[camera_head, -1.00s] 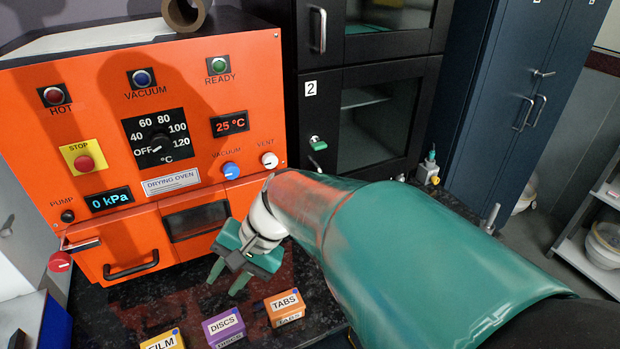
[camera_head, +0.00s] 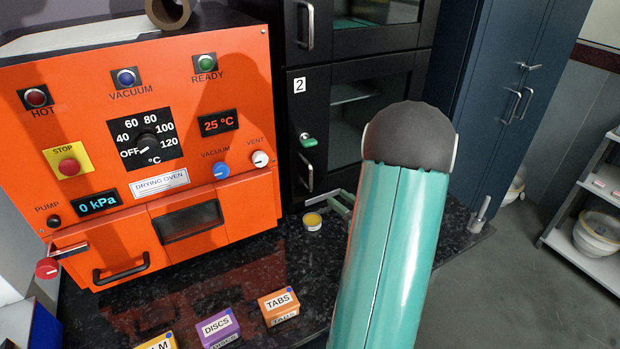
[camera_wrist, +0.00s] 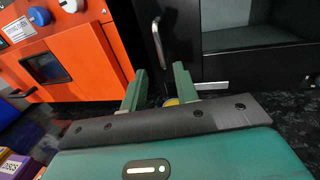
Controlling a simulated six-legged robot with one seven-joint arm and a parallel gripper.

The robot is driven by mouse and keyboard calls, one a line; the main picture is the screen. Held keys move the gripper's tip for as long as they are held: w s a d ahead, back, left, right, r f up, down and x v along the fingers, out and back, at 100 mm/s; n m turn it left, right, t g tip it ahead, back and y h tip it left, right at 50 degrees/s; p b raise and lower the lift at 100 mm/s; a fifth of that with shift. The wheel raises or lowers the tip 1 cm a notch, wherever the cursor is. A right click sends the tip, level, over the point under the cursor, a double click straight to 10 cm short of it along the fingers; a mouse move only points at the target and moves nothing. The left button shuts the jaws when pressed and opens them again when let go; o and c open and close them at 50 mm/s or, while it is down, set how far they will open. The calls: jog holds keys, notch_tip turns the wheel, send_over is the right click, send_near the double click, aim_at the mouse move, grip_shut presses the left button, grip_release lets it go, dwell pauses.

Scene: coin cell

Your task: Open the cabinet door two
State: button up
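Cabinet door two (camera_head: 375,125) is a black framed glass door with a white "2" label, and it looks closed. A green lock knob or key (camera_head: 308,141) sits at its left edge, above a vertical metal handle (camera_head: 306,172). The handle also shows in the wrist view (camera_wrist: 157,40), beyond my fingertips and apart from them. My gripper (camera_wrist: 158,78) is open, with nothing held between its two green fingers. In the head view my arm hides most of the gripper and part of the door's lower right; only some green finger parts show low before the cabinet.
An orange drying oven (camera_head: 150,130) stands left of the cabinet. A small yellow-topped jar (camera_head: 312,220) is on the dark counter (camera_head: 225,275) near my fingers. Boxes labelled TABS (camera_head: 279,306) and DISCS (camera_head: 218,328) sit in front. A blue locker (camera_head: 520,90) stands at right.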

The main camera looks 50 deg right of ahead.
aim_at(312, 179)
jog(key=w, duration=0.4)
jog(key=w+d, duration=0.1)
jog(key=w, duration=0.7)
jog(key=shift+w+d, duration=0.15)
jog(key=shift+w, duration=0.15)
grip_shut()
